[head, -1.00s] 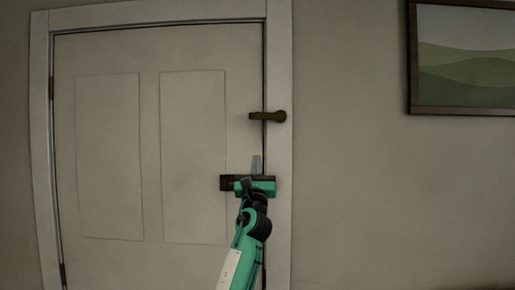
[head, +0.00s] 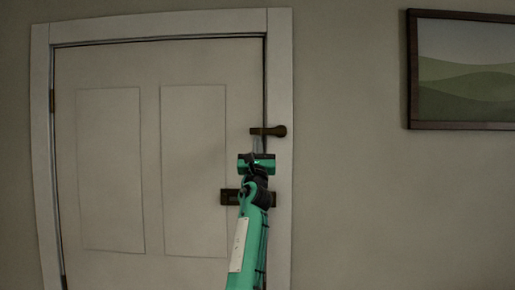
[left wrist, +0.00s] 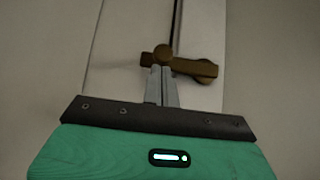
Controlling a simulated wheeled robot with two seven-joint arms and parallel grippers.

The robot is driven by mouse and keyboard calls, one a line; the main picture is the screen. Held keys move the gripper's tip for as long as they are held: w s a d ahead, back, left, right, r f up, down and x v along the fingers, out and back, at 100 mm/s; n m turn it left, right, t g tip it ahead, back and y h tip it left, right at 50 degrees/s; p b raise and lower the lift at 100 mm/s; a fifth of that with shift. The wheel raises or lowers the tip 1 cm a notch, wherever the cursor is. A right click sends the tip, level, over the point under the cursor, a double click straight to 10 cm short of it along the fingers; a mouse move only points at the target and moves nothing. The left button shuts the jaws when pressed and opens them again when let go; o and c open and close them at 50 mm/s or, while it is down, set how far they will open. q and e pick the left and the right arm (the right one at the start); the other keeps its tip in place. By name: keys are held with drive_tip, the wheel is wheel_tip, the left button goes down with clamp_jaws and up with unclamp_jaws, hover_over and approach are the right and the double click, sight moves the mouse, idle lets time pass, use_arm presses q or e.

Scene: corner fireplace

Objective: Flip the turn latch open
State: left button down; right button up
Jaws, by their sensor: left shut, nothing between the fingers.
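The turn latch (head: 268,131) is a dark brown bar with its rounded pivot end on the right door frame. It lies level, its arm reaching left across the gap onto the closed white door (head: 150,160). In the left wrist view the latch (left wrist: 205,70) shows brass-brown, with a round knob near its left end. My left gripper (head: 258,148) is just below the latch arm, pointing at the door. Its fingers (left wrist: 162,82) are together and empty, tips at the bar's lower edge; I cannot tell whether they touch. My right gripper is out of view.
A dark lock plate (head: 231,197) on the door is partly hidden behind my left arm. A framed landscape picture (head: 465,70) hangs on the wall at right. The wall between door frame and picture is bare.

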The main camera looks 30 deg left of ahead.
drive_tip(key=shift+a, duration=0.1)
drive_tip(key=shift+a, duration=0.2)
